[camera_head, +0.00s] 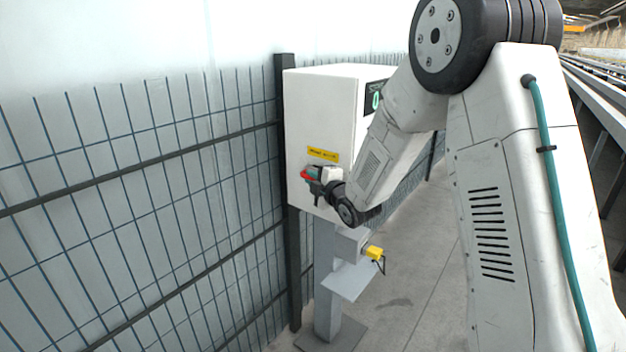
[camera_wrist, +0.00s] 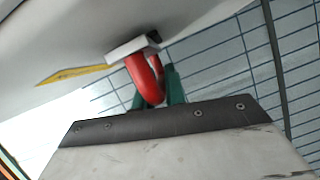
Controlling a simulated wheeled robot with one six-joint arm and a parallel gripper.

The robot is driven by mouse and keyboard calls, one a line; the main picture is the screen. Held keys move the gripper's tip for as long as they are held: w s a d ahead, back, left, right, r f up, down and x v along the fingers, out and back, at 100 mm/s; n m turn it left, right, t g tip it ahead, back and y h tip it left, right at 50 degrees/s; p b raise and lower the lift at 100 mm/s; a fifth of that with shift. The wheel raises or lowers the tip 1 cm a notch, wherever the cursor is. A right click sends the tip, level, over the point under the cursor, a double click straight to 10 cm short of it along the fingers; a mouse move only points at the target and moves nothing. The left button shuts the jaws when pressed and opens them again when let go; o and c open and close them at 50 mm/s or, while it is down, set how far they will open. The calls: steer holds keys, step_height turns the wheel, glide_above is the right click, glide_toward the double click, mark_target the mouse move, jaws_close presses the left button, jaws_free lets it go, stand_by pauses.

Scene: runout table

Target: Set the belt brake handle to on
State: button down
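The belt brake handle (camera_head: 305,175) is red and sits low on the front of a white cabinet (camera_head: 318,110), under a yellow label (camera_head: 323,155). In the wrist view the handle (camera_wrist: 146,76) is a curved red bar coming from a pale grey mount (camera_wrist: 133,47). My gripper (camera_head: 313,174) is at the handle. Its teal fingers (camera_wrist: 157,98) stand close on both sides of the red bar, with no clear gap, and look shut on it. The handle's far end and part of the left finger are hidden. The label's wording is too small to read.
A wire mesh fence (camera_head: 150,190) with a dark post (camera_head: 294,270) runs left of the cabinet. Below is a grey pedestal (camera_head: 327,300) with a small shelf (camera_head: 349,281) and a yellow device (camera_head: 374,252). Conveyor rails (camera_head: 600,95) stand at the far right. Concrete floor lies open between.

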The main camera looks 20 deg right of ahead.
steer(key=shift+s+a+f, duration=0.1)
steer(key=shift+s+a, duration=0.7)
steer(key=shift+a, duration=0.3)
steer(key=shift+s+a, duration=0.8)
steer(key=shift+a, duration=0.25)
steer(key=c, duration=1.5)
jaws_free()
steer(key=shift+s+a, duration=0.1)
steer(key=shift+a, duration=0.1)
steer(key=shift+o, duration=0.2)
steer(key=shift+d, duration=0.1)
steer(key=v, duration=0.7)
steer(key=shift+s, duration=0.3)
steer(key=shift+d, duration=0.1)
